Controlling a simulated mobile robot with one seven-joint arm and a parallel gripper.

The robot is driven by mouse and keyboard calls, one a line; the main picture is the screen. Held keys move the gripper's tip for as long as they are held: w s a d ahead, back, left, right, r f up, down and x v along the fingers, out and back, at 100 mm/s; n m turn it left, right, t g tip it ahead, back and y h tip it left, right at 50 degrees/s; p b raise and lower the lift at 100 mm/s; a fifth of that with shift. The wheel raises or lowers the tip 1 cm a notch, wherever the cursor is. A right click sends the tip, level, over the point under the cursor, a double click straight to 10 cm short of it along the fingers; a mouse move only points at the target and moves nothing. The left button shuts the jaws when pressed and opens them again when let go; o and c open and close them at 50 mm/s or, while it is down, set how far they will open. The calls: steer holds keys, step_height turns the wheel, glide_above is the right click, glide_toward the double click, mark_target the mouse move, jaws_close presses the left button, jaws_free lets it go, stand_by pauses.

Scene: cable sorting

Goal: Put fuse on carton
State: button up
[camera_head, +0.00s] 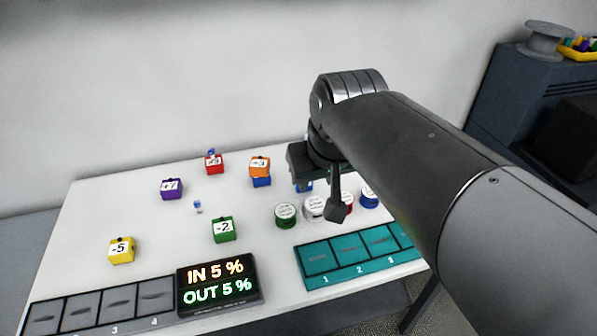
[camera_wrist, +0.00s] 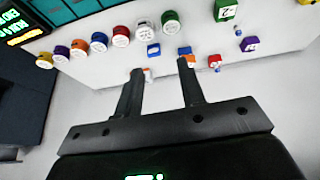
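A small blue-and-white cylinder, seemingly the fuse (camera_head: 197,206), stands on the white table left of centre; it also shows at the upper right of the wrist view (camera_wrist: 238,31). Another small blue piece (camera_head: 211,152) is at the red cube, and also shows in the wrist view (camera_wrist: 214,69). I cannot tell which thing is the carton; a blue box (camera_head: 261,181) lies under the orange cube (camera_head: 259,166), and another blue box (camera_wrist: 153,49) lies near the spools. My gripper (camera_wrist: 160,67) is open and empty above the table's back right part, right of the fuse.
Red (camera_head: 214,165), purple (camera_head: 171,189), green (camera_head: 222,230) and yellow (camera_head: 121,250) numbered cubes stand around the fuse. Spools (camera_head: 286,214) line the right. A teal tray (camera_head: 330,281), grey tray (camera_head: 78,328) and IN/OUT display (camera_head: 217,303) occupy the front. The far left table is bare.

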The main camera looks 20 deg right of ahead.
steer(key=s+f, duration=0.5)
steer(key=shift+s+a, duration=0.2)
steer(key=shift+a, duration=0.1)
